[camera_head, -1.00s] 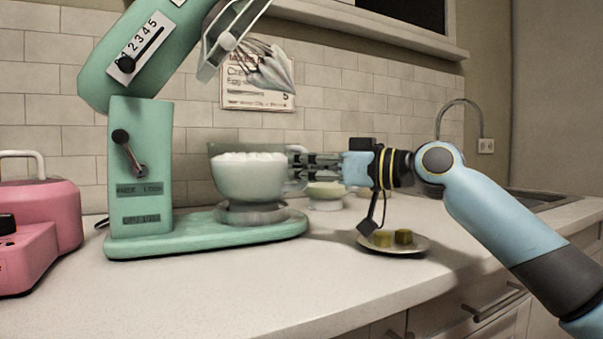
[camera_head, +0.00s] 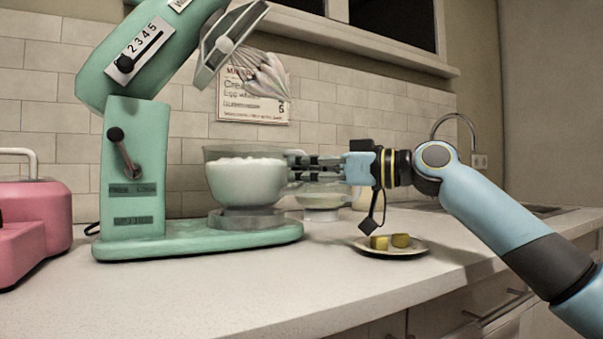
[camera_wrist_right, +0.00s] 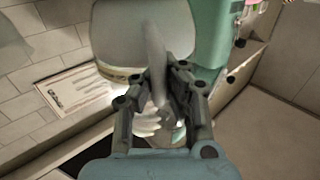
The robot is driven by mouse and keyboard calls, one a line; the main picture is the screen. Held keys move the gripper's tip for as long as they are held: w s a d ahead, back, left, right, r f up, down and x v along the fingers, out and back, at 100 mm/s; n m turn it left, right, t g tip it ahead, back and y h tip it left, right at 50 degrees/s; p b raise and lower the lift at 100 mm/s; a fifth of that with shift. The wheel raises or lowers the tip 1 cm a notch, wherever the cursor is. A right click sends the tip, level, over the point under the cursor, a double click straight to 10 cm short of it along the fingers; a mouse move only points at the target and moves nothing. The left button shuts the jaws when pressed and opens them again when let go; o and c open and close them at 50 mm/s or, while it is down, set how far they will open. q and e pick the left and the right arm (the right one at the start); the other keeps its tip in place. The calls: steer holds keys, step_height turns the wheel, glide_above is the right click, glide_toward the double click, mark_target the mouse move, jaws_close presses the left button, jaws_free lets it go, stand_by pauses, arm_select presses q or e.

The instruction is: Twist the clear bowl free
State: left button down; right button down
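The clear bowl (camera_head: 245,182), with white foamy contents, stands upright on the round seat (camera_head: 246,218) of the green mixer's base. My right gripper (camera_head: 297,166) reaches in from the right at the bowl's handle side. In the right wrist view its fingers (camera_wrist_right: 160,82) lie on both sides of the pale upright handle (camera_wrist_right: 156,48) and look closed on it; the contact itself is partly hidden. The bowl's wall (camera_wrist_right: 135,35) fills the top of that view. My left gripper is not in view.
The green mixer's head (camera_head: 150,45) is tilted up, its whisk (camera_head: 262,78) clear above the bowl. A plate (camera_head: 412,248) with yellow cubes is below my right wrist. A glass bowl (camera_head: 322,200) stands behind. A pink appliance (camera_head: 35,215) is at left. The front counter is free.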

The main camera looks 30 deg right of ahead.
steer(key=c, duration=2)
jaws_free()
steer(key=o, duration=0.6)
steer(key=v, duration=0.7)
steer(key=shift+s+d, duration=0.15)
steer(key=shift+s, duration=0.05)
